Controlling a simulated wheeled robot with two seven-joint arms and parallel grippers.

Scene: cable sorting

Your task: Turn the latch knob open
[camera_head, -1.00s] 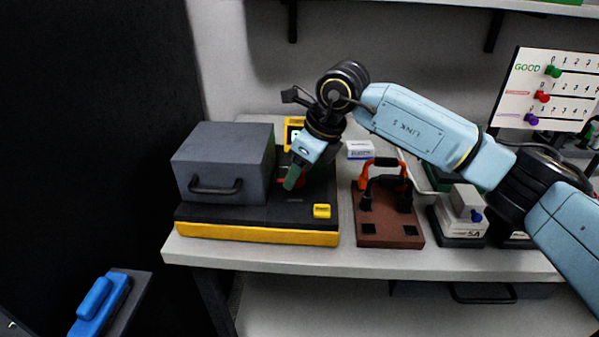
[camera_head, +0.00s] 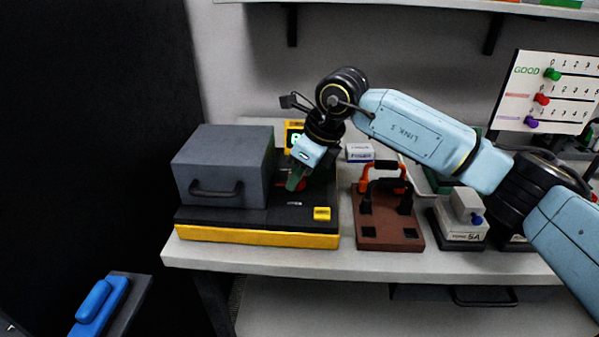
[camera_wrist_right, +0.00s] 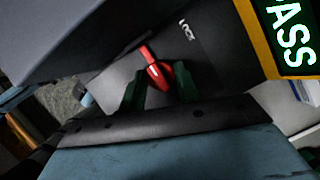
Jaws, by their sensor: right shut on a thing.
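The red latch knob (camera_wrist_right: 158,72) stands on the black top of a yellow-based fixture (camera_head: 258,238), beside a grey box with a handle (camera_head: 222,165). In the wrist view it sits between the green fingers of my right gripper (camera_wrist_right: 160,84), which is shut on it. Its red bar points away from the fingers, near a printed "LOCK" word (camera_wrist_right: 187,29). In the head view my right gripper (camera_head: 297,182) reaches down to the fixture top and mostly hides the knob (camera_head: 304,181). My left gripper is not in view.
A lit screen reading "PASS" (camera_wrist_right: 292,35) stands by the knob. A yellow button (camera_head: 322,213) is at the fixture's front right. A brown board with black and orange handles (camera_head: 390,232) is to the right. The bench front edge (camera_head: 300,263) is clear.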

